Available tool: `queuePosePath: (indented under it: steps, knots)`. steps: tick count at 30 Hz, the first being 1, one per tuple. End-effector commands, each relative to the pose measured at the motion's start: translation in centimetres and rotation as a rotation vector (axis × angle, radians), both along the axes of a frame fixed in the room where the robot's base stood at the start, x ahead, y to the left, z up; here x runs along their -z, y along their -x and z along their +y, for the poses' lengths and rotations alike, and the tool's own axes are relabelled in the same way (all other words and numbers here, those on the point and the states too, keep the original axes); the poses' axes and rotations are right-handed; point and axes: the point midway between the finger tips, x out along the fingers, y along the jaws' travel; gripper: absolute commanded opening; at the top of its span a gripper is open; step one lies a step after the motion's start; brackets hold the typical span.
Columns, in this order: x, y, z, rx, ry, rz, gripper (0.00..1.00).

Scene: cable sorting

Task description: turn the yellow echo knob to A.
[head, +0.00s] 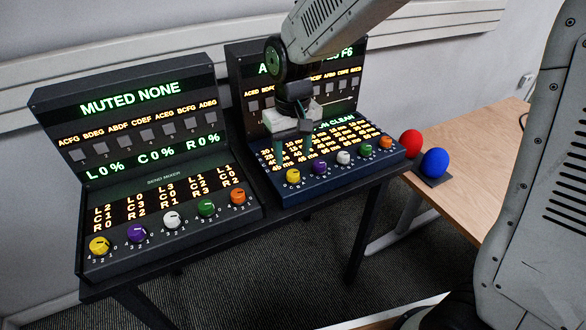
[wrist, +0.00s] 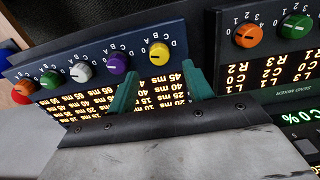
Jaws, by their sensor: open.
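The yellow echo knob (head: 292,175) is at the left end of the knob row on the right-hand console (head: 330,181). In the wrist view the yellow knob (wrist: 160,54) shows upside down, with small letters around it and a dark pointer mark. I cannot tell which letter the mark points at. My gripper (head: 291,152) is open and empty, with green fingers above that console's lit panel. In the wrist view the gripper's fingertips (wrist: 163,72) are spread to either side of the yellow knob's line, apart from the knob.
Purple (head: 319,168), white (head: 343,157), green (head: 365,150) and orange (head: 386,142) knobs continue the row. The send mixer console (head: 170,235) stands close on the left. A red ball (head: 411,143) and a blue ball (head: 434,162) are on the wooden table (head: 480,165) to the right.

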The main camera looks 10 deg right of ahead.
Motion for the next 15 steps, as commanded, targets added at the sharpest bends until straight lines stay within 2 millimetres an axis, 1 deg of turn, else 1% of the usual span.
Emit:
queuePosePath:
  steps: [1,3,7,12,15]
  knots:
    - [1.0,0.1,-0.1,0.0,0.001,0.005,0.51]
    - [2.2,0.1,0.0,0.0,0.001,0.005,0.51]
    - [4.1,0.1,-0.1,0.0,0.001,0.005,0.51]
    - [5.6,0.1,-0.1,0.0,0.001,0.003,0.51]
    - [5.9,0.1,-0.1,0.0,0.0,0.001,0.51]
